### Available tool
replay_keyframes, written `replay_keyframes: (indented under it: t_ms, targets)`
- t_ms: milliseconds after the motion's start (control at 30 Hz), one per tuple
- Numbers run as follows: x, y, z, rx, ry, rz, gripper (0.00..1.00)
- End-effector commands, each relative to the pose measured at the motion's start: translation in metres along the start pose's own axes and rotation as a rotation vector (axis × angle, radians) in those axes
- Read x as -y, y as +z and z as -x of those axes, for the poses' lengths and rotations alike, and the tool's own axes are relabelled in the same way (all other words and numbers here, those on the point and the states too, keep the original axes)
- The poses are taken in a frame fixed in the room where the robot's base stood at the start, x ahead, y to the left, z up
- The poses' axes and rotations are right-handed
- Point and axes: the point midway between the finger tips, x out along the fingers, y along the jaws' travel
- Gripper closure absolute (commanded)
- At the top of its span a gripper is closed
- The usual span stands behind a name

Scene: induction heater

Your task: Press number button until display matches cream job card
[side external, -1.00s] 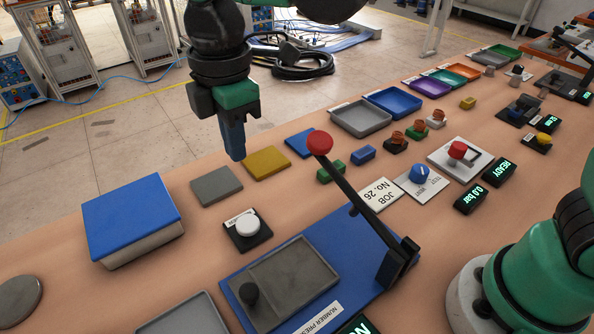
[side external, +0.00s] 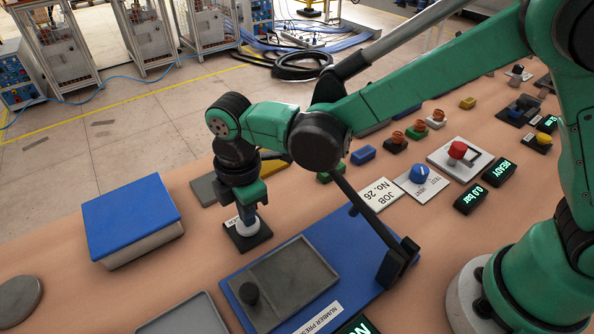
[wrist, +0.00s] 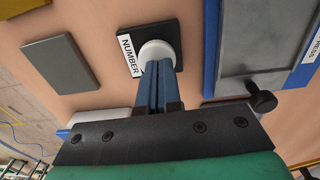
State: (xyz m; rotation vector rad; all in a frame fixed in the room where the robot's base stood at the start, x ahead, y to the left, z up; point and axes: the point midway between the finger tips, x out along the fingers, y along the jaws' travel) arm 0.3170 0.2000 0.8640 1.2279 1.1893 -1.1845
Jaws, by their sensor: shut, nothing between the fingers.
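The number button is a round white cap (side external: 247,229) on a black base (side external: 252,241), with a white NUMBER label (wrist: 129,56) seen in the wrist view. My gripper (side external: 246,216) is shut and empty, its blue fingers pointing down at the white cap. In the wrist view the fingertips (wrist: 158,66) overlap the cap; I cannot tell whether they press it or just touch it. The cream job card (side external: 378,194) reads "JOB No. 26". The number press's display (side external: 358,326) is cut off at the bottom edge, so its number cannot be read.
The blue number press (side external: 232,290) has a long black lever (side external: 388,232) close to my arm. A blue-topped block (side external: 131,213) stands left of the button. A green READY display (side external: 499,172) and a 0.0 bar display (side external: 471,199) are at right.

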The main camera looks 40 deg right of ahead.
Motion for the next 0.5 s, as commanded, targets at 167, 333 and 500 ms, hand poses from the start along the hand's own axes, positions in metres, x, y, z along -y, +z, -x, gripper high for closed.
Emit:
replay_keyframes:
  t_ms: [167, 333, 500]
  targets:
    - [0.0000, 0.0001, -0.0057, 0.000, 0.000, 0.000, 1.00]
    - [0.0000, 0.0001, -0.0056, 0.000, 0.000, 0.000, 1.00]
    - [0.0000, -0.0001, -0.0102, 0.000, 0.000, 0.000, 1.00]
